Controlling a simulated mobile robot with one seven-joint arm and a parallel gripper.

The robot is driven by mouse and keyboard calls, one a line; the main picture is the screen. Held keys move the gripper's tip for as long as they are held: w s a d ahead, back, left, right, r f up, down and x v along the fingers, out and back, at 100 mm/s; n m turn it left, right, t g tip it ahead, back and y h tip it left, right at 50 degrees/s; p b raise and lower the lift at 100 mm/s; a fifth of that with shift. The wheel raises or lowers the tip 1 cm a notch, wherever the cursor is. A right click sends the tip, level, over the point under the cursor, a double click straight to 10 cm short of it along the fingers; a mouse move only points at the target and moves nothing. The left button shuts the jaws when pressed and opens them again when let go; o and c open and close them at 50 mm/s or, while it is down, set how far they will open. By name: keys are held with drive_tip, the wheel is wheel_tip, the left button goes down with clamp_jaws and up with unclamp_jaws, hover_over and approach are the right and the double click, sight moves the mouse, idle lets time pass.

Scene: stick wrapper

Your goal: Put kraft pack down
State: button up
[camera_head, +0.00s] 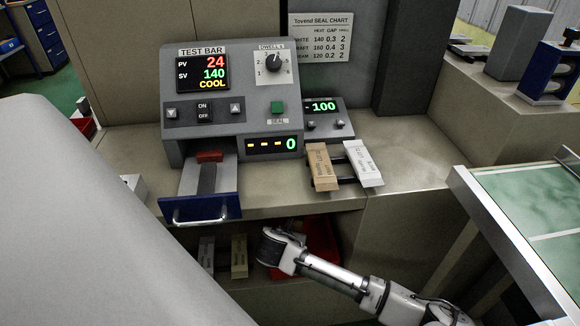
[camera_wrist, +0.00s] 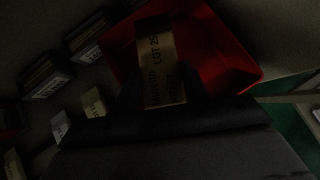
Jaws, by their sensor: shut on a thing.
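A tan kraft pack (camera_wrist: 158,60) with dark printed text, including "LOT", shows in the wrist view between the dark fingers of my gripper (camera_wrist: 160,88), which is shut on it. The pack is over or inside a red bin (camera_wrist: 225,60); the dim picture does not show whether it touches the bin's floor. In the head view the red bin (camera_head: 318,238) sits under the counter, partly behind my arm. The held pack and my fingertips are hidden there. Another kraft-coloured pack (camera_head: 320,166) lies on the counter beside a white pack (camera_head: 363,163).
The sealing machine (camera_head: 232,100) stands on the counter (camera_head: 420,160) with its blue-fronted drawer (camera_head: 207,208) pulled out. A white pack (camera_head: 206,253) and a cream pack (camera_head: 239,256) are on the lower shelf, left of the bin. A green-topped table (camera_head: 530,205) stands at right.

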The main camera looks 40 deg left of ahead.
drive_tip(key=shift+f, duration=1.75)
drive_tip(key=shift+f, duration=0.1)
drive_tip(key=shift+f, duration=0.4)
drive_tip(key=o, duration=1)
drive_tip(key=shift+r, duration=0.25)
drive_tip(key=shift+v, duration=3.95)
drive_tip(key=shift+w+r, duration=0.15)
